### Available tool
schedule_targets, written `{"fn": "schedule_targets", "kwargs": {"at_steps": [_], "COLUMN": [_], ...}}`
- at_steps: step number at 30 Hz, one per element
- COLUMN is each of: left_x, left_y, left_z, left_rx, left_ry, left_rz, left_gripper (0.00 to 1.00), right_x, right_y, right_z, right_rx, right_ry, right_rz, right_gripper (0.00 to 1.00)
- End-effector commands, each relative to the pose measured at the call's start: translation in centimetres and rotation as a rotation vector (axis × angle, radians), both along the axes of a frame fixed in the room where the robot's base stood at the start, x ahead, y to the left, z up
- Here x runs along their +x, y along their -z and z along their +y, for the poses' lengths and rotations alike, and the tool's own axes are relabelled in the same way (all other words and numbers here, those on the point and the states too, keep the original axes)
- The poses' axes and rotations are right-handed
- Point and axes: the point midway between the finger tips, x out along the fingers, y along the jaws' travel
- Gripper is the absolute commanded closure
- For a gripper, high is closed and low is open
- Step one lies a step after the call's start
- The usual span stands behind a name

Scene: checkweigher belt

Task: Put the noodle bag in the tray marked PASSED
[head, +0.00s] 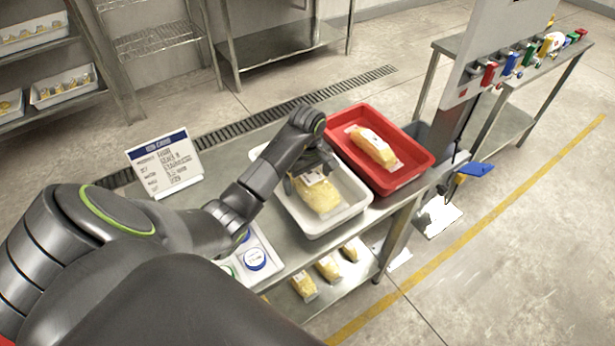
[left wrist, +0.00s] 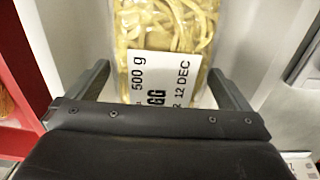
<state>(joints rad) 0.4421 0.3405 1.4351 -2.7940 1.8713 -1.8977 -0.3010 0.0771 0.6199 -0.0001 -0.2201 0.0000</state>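A clear bag of yellow noodles with a white label (head: 318,196) lies in the white tray (head: 316,232). In the left wrist view the noodle bag (left wrist: 168,28) shows a label reading "500 g" and "12 DEC". My left gripper (head: 308,180) is over the white tray at the bag's far end. In the left wrist view its fingers (left wrist: 160,78) are spread on either side of the bag, with narrow gaps; I see no grip. Another yellow bag (head: 374,147) lies in the red tray (head: 411,182). No PASSED marking is legible on either tray. My right gripper is out of view.
A printed sign (head: 165,163) stands at the table's left. A small tray with blue-lidded tubs (head: 256,260) is close by. More yellow bags (head: 328,268) lie on the lower shelf. A grey post (head: 490,60) rises right of the red tray.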

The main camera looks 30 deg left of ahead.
Motion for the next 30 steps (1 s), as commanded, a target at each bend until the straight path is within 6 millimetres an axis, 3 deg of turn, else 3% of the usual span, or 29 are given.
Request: {"fn": "schedule_targets", "kwargs": {"at_steps": [8, 12, 16, 30], "left_x": [0.1, 0.1, 0.0, 0.0], "left_y": [-0.6, -2.8, -6.3, -11.4], "left_z": [0.0, 0.1, 0.0, 0.0], "left_rx": [0.0, 0.003, 0.001, 0.0], "left_ry": [0.0, 0.001, -0.001, 0.0], "left_rz": [-0.002, -0.007, -0.001, 0.0], "left_gripper": [0.0, 0.0, 0.0, 0.0], "right_x": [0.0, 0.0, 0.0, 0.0], "right_y": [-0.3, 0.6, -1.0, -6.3], "right_z": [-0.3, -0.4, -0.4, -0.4], "right_rx": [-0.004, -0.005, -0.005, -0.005], "right_ry": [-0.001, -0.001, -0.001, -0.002], "right_rz": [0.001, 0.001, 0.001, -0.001], "right_gripper": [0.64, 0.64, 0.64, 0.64]}}
